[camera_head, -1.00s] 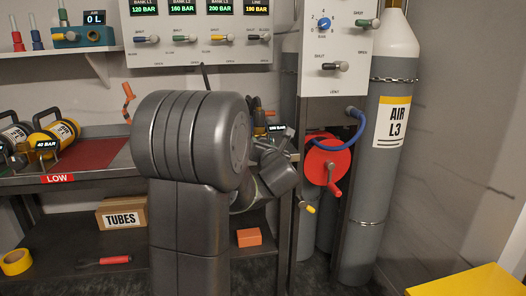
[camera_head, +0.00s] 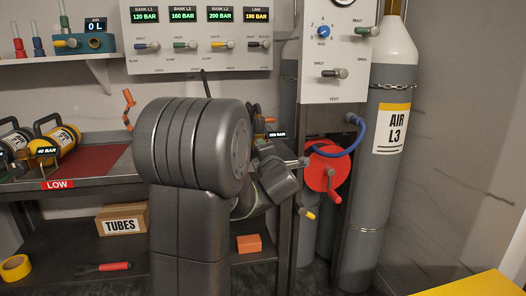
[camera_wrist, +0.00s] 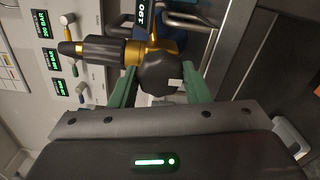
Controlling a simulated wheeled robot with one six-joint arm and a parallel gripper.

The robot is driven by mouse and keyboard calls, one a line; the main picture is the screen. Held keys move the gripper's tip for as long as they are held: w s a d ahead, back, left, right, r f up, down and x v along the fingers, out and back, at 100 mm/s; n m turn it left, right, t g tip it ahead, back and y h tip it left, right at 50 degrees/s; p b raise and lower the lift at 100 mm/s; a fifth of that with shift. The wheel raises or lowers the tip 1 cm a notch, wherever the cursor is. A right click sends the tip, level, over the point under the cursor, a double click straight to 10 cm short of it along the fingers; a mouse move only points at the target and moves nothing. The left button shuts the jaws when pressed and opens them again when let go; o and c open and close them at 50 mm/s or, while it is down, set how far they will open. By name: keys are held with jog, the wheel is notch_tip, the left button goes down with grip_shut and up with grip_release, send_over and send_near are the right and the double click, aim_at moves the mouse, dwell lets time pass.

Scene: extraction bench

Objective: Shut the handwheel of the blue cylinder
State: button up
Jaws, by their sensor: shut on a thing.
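In the wrist view, a black, faceted handwheel (camera_wrist: 162,72) sits on a brass valve (camera_wrist: 132,52) with a black side fitting. My gripper (camera_wrist: 160,80) has its two green fingers on either side of the handwheel and is shut on it. A dark blue surface, seemingly the blue cylinder (camera_wrist: 172,42), shows in part behind the valve. In the head view my arm hides the handwheel and most of the cylinder. A small pressure display (camera_head: 277,134) shows just beyond my wrist.
A red reel (camera_head: 322,172) with a crank stands right of my wrist, under a white vent panel (camera_head: 335,85). A tall grey AIR L3 cylinder (camera_head: 375,190) is chained at the right. The bank panel (camera_head: 200,55) hangs above.

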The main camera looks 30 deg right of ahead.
jog(key=shift+f+n+p, duration=0.1)
jog(key=shift+n+p, duration=7.6)
jog(key=shift+n, duration=10.1)
jog(key=shift+a, duration=0.1)
jog(key=o, duration=1)
jog(key=shift+s, duration=0.15)
